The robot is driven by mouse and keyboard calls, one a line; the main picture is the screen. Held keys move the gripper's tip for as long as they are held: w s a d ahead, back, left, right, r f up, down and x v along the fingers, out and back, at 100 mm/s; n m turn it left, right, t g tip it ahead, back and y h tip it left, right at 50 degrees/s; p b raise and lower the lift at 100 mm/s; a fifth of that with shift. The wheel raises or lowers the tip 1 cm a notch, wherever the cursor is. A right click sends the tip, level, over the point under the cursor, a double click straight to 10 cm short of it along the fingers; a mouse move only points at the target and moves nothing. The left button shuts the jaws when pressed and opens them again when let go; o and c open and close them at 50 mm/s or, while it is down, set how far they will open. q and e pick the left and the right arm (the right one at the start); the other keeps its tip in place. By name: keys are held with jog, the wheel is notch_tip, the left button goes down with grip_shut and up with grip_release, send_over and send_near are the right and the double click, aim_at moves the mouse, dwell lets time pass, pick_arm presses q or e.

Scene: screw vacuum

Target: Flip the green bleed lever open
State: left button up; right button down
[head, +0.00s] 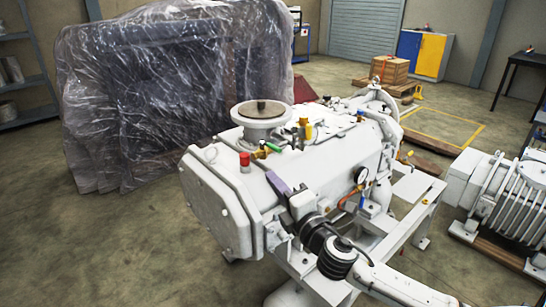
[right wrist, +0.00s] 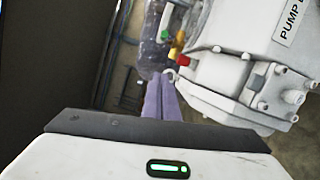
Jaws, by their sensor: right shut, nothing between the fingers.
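The green bleed lever (head: 273,147) shows on top of the white vacuum pump (head: 222,205), just right of a red cap (head: 244,160). In the right wrist view a small green spot, likely the lever, shows beside the red cap (right wrist: 183,60). My right gripper (head: 271,175) has purple fingers that are shut and empty. In the head view its tips appear just below the lever, near the pump's side, apart from the lever. The exact distance is hard to tell. The fingers (right wrist: 160,80) also show side by side in the right wrist view. My left gripper is out of view.
A round flanged port (head: 262,112) and a yellow fitting (head: 308,132) stand near the lever. A pressure gauge (head: 361,175) sits on the pump's right side. A plastic-wrapped load (head: 170,85) stands behind, and another white machine (head: 500,195) at right.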

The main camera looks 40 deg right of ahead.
aim_at(271, 147)
jog(key=w+d+r+p, duration=0.1)
jog(key=w+d, duration=0.4)
jog(key=w, duration=0.3)
jog(key=shift+r, duration=0.1)
dwell(0.3)
